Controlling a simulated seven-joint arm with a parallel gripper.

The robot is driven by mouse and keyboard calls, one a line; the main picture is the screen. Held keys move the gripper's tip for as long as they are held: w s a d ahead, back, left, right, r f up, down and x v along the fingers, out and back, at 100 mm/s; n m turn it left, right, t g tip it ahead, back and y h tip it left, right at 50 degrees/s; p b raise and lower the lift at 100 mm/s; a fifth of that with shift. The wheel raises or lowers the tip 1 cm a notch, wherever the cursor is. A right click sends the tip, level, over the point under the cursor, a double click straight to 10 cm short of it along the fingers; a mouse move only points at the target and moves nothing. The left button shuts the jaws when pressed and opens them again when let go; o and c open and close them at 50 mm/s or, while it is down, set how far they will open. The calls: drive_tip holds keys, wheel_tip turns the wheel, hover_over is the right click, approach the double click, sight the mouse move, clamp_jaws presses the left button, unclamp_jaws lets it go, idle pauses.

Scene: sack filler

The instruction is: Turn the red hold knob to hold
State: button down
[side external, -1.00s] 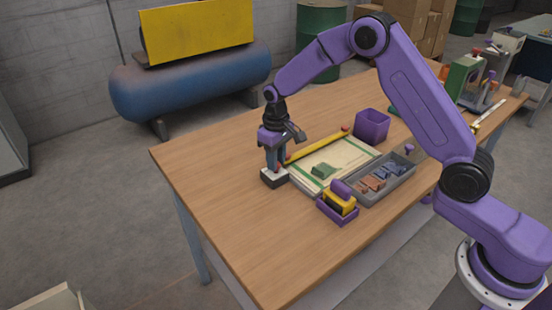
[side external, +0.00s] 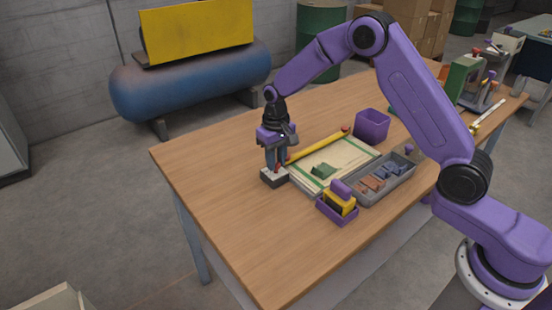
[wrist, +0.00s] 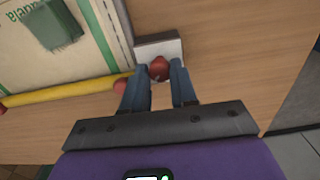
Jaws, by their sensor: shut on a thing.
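The red hold knob (wrist: 158,68) sits on a small block with a white top and dark sides (side external: 273,178). In the wrist view the block (wrist: 146,53) shows just beyond the knob. My gripper (wrist: 159,82) points down over the block, its two blue-grey fingers shut on the red knob, one on each side. In the side view my gripper (side external: 275,165) hides most of the knob. Which way the knob points, and any marking on the block, is too small to tell.
A yellow bar with red ends (side external: 318,146) lies close beside the block, along a printed sack (side external: 305,180) with a green piece (side external: 323,171) on it. A grey tray (side external: 395,183), a purple bin (side external: 372,125) and a small purple box (side external: 336,215) stand nearby. The table's left side is clear.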

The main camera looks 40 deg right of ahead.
drive_tip(key=c, duration=0.9)
unclamp_jaws()
wheel_tip(320, 180, up, 17)
drive_tip(key=shift+r, duration=0.2)
